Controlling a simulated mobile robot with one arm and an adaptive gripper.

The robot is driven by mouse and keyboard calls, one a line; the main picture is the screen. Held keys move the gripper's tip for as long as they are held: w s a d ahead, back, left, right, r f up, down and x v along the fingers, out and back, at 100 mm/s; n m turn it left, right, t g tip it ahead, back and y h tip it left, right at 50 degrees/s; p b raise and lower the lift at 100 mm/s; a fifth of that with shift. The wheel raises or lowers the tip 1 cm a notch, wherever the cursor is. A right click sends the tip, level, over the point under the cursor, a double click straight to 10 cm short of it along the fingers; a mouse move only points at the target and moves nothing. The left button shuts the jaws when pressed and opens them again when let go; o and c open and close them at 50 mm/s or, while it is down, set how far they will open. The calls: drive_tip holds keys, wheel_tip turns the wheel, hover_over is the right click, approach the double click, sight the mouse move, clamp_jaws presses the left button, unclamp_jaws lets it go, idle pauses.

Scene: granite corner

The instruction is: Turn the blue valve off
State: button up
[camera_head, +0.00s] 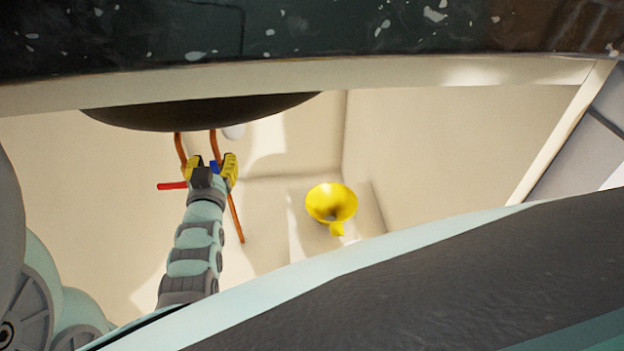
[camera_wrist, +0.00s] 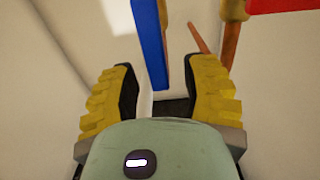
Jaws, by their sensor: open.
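The blue valve handle (camera_wrist: 151,42) shows in the wrist view as a long flat blue bar, its lower end between the two yellow fingers of my gripper (camera_wrist: 160,92). The fingers are apart, with a gap on both sides of the handle. In the head view my gripper (camera_head: 211,166) is under the sink, and only a small part of the blue handle (camera_head: 214,166) shows between the fingers. The rest is hidden there. A red valve handle (camera_head: 172,185) lies to the left, and its edge shows at the wrist view's top right (camera_wrist: 280,5).
Copper pipes (camera_head: 236,220) run beside my gripper, below the dark sink bowl (camera_head: 200,112). A yellow funnel (camera_head: 331,202) stands to the right on the cabinet floor. The dark granite countertop (camera_head: 300,35) spans the top. The cabinet's right side is mostly clear.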

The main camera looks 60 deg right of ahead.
drive_tip(key=shift+o, duration=0.4)
drive_tip(key=shift+d, duration=0.1)
clamp_jaws()
